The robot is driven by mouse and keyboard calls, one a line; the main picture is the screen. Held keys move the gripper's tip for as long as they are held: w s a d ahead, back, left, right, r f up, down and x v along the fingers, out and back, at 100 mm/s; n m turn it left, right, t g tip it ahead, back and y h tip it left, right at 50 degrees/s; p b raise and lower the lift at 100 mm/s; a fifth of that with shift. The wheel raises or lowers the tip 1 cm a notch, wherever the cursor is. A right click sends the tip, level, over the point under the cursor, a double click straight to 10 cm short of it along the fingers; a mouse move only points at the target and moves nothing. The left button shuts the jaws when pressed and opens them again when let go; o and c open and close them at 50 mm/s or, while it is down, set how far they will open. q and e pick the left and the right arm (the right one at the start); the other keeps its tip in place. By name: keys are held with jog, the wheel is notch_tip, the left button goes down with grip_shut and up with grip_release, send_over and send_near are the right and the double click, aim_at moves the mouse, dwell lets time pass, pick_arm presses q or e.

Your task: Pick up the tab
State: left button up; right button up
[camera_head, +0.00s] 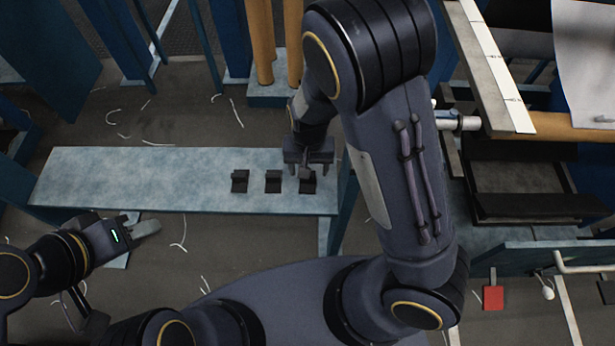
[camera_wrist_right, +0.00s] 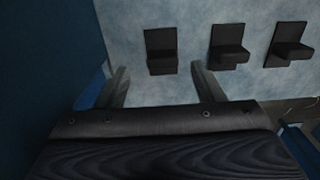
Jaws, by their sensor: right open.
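Three small black tabs stand in a row on a blue-grey bench: a left tab (camera_head: 240,181), a middle tab (camera_head: 273,181) and a right tab (camera_head: 307,184). My right gripper (camera_head: 308,168) is open and empty, over the right tab and partly covering it. In the right wrist view, its two fingers (camera_wrist_right: 159,72) are spread, with the nearest tab (camera_wrist_right: 161,48) just ahead of the gap between them. Touching cannot be made out. My left gripper (camera_head: 143,227) is away at the lower left, in front of the bench; its finger gap is unclear.
The bench (camera_head: 120,178) is bare left of the tabs. Orange-brown posts (camera_head: 262,40) stand behind it. A dark tray-like frame (camera_head: 530,180) and a white sheet (camera_head: 585,50) are at the right. Pale thread scraps lie on the floor.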

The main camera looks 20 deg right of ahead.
aim_at(306, 186)
notch_tip(306, 186, down, 5)
jog(key=shift+w+a+b, duration=0.1)
jog(key=shift+w+b, duration=0.05)
jog(key=shift+b, duration=0.75)
jog(key=shift+r, duration=0.1)
jog(key=c, duration=1)
